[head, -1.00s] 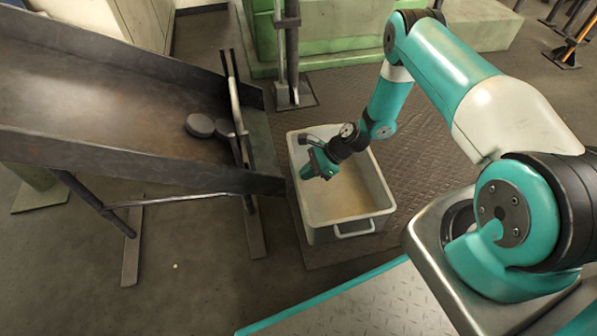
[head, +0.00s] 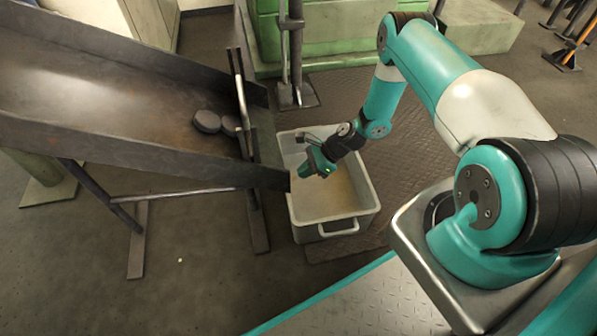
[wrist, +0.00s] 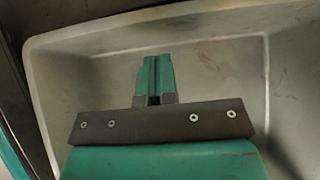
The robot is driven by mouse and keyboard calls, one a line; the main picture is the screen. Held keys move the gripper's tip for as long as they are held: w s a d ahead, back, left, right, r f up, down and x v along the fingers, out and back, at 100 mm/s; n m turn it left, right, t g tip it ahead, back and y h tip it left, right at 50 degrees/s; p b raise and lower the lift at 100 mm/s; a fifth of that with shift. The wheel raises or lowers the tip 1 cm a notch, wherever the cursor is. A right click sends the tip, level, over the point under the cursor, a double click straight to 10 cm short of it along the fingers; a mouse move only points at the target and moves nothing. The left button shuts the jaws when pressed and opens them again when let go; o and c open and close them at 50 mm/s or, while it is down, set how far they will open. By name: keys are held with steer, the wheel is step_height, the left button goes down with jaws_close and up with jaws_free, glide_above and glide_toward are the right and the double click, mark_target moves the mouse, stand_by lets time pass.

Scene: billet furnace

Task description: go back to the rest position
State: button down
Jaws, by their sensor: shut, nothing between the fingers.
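My gripper (head: 308,170) is over the left part of a pale grey bin (head: 340,222), near the bin's rim, at the lower end of the metal chute. In the wrist view my gripper (wrist: 155,62) has its teal fingers together, with nothing between them. The bin (wrist: 225,65) fills most of the wrist view behind the fingers, and the part of it that shows is empty. My arm reaches from the right side of the head view over to the bin.
The dark metal chute (head: 90,95) slopes in from the left and ends beside the bin. A post (head: 290,50) stands behind the bin. Floor is clear at lower left.

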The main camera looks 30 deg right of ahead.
steer(key=p+v, duration=0.4)
steer(key=v, duration=0.5)
steer(key=a+r+n+g+h+p, duration=0.1)
steer(key=a+r+n, duration=0.35)
steer(key=r, duration=0.55)
steer(key=a+r+n+g+p, duration=0.1)
steer(key=a+r+n, duration=0.3)
steer(key=r, duration=0.7)
steer(key=a+r+n+g+h+p, duration=0.1)
steer(key=a+r+n, duration=0.2)
steer(key=r+n, duration=0.5)
steer(key=s+a+r+n+h+p, duration=0.1)
steer(key=s+a+r+n, duration=0.4)
steer(key=s+r, duration=0.55)
steer(key=s+a+r+n+h+p, duration=0.1)
steer(key=s+a+r+n, duration=0.2)
steer(key=s+r+n, duration=0.5)
steer(key=s+r+p, duration=0.2)
steer(key=r+p, duration=1.7)
steer(key=s+r+m+p, duration=0.1)
steer(key=s+r+p, duration=0.1)
steer(key=r+p, duration=1.7)
steer(key=shift+d+r+t, duration=0.15)
steer(key=shift+r+t, duration=0.15)
steer(key=shift+r, duration=0.2)
